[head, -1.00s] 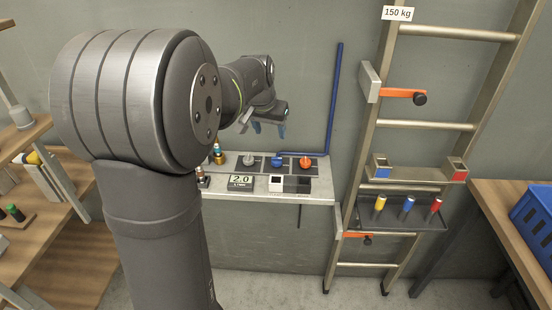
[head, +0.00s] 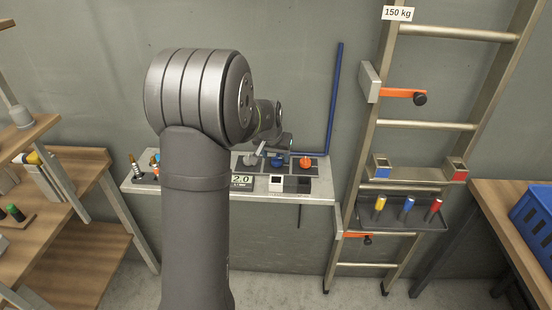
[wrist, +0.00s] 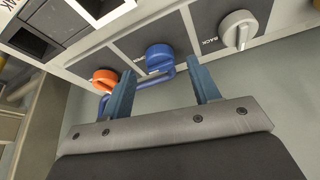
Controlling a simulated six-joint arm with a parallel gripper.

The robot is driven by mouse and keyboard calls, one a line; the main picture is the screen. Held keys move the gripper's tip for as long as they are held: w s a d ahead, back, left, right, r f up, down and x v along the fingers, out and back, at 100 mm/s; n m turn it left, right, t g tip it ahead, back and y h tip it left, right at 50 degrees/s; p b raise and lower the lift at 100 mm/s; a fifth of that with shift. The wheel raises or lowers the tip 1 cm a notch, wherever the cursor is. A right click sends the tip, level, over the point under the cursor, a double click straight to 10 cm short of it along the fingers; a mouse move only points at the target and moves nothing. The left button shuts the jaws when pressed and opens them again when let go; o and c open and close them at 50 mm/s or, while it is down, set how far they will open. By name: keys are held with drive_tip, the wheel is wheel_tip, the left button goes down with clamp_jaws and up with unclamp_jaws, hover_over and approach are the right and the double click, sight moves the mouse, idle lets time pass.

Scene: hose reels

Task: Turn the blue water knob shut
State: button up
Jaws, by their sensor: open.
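The blue water knob (wrist: 160,57) sits on a dark square plate between an orange knob (wrist: 105,79) and a grey knob (wrist: 238,30). It also shows in the head view (head: 277,161), on the bench at the back wall. My gripper (wrist: 163,71) is open in the wrist view, its two blue-grey fingers spread to either side of the blue knob. The fingertips look near the knob, and I see no contact; the depth is hard to judge. In the head view my arm hides much of the gripper.
The orange knob is close beside one finger. A blue pipe (head: 334,105) runs up the wall. A display reading 20 (head: 242,180) and a black and white box (head: 290,184) stand at the bench's front. A ladder (head: 366,150) leans at the right.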

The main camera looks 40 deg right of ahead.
sight(277, 161)
drive_tip(key=shift+x, duration=1.3)
drive_tip(key=shift+c, duration=0.5)
drive_tip(key=c, duration=0.9)
